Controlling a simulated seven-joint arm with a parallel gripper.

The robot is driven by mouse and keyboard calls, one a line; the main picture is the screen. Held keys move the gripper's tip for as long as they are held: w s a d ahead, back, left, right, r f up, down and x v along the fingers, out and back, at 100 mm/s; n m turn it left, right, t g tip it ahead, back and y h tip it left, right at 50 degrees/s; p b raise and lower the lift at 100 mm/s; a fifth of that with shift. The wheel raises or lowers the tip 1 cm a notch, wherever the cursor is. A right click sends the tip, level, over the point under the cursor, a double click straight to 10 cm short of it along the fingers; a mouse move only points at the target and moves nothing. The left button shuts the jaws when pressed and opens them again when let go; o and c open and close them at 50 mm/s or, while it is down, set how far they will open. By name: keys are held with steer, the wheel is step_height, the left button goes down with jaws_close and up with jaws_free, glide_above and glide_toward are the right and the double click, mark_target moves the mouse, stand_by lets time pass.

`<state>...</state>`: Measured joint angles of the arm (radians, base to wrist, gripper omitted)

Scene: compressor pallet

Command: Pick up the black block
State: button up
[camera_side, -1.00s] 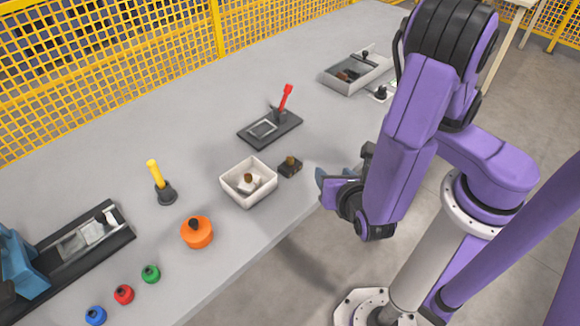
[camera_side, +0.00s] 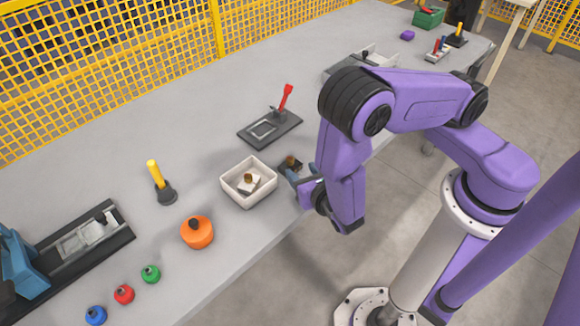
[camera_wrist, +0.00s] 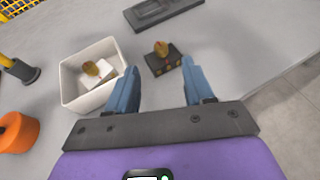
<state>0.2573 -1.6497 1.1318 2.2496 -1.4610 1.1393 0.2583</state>
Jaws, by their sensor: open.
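The black block (camera_side: 291,164) has a brass-coloured knob on top and sits on the grey table, just right of the white bin. In the wrist view the black block (camera_wrist: 163,62) lies ahead of my gripper (camera_wrist: 156,84), roughly between the lines of its two blue fingers. My gripper is open, with nothing between the fingers. In the side view my gripper (camera_side: 297,178) is low at the table's front edge, close beside the block and partly covering its near side. I cannot tell whether a finger touches it.
The white bin (camera_side: 233,192) holds a white block with a brass knob and stands close to the left finger. A dark plate with a red lever (camera_side: 286,97) lies behind. An orange round part (camera_side: 197,233) and a yellow-handled part (camera_side: 155,173) stand left.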

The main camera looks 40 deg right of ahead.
mark_target(290, 159)
steer(key=shift+x, duration=3.85)
steer(key=shift+d+r, duration=0.1)
steer(key=shift+d, duration=0.05)
jaws_close()
